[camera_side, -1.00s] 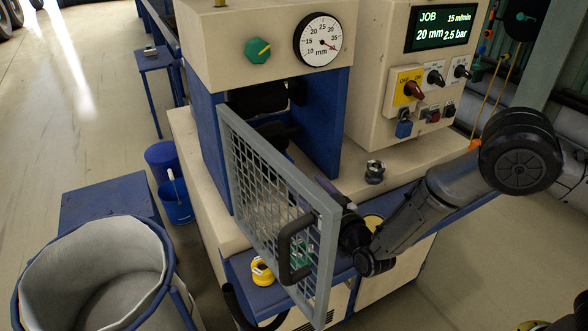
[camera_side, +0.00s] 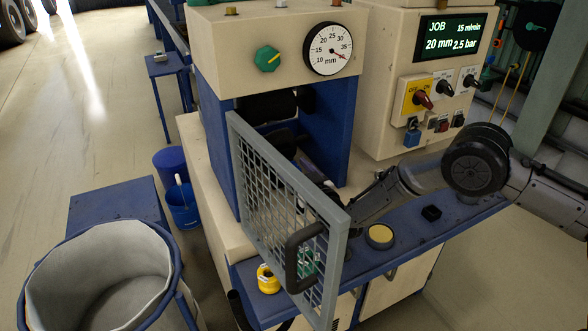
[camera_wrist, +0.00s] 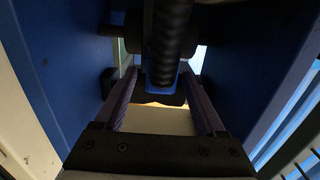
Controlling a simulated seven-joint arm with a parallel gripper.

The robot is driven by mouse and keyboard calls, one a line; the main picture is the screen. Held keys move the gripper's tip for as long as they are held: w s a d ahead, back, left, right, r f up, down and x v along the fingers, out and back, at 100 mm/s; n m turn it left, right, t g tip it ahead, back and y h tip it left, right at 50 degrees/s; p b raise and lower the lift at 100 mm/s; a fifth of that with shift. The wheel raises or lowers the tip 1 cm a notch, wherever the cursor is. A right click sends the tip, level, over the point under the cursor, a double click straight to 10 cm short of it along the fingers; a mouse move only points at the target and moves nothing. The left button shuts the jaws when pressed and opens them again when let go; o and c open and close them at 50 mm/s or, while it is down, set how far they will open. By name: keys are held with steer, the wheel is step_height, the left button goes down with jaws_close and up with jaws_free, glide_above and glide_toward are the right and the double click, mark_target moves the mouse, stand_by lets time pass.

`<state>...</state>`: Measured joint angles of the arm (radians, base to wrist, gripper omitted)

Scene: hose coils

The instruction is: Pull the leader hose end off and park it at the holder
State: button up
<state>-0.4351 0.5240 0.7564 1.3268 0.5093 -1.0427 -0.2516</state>
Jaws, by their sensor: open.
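A black ribbed hose (camera_wrist: 174,40) hangs into the top middle of the wrist view and is most likely the leader hose. A blue piece (camera_wrist: 158,84) shows at its lower end. My gripper (camera_wrist: 161,76) is open, with one finger on each side of the hose end; I cannot tell whether they touch it. In the side view my gripper (camera_side: 312,170) reaches into the blue-walled machine opening behind the mesh guard. The guard hides part of it, and the hose end is not clear there. I cannot make out the holder.
The grey mesh guard (camera_side: 285,205) stands open in front of the machine. Blue walls (camera_wrist: 60,60) flank my gripper closely. A lined bin (camera_side: 100,270) stands at lower left.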

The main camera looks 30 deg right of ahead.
jaws_close()
stand_by(0.6)
steer(key=shift+s, duration=0.45)
stand_by(0.6)
steer(key=shift+s, duration=1.4)
steer(key=shift+s, duration=0.1)
steer(key=s, duration=0.6)
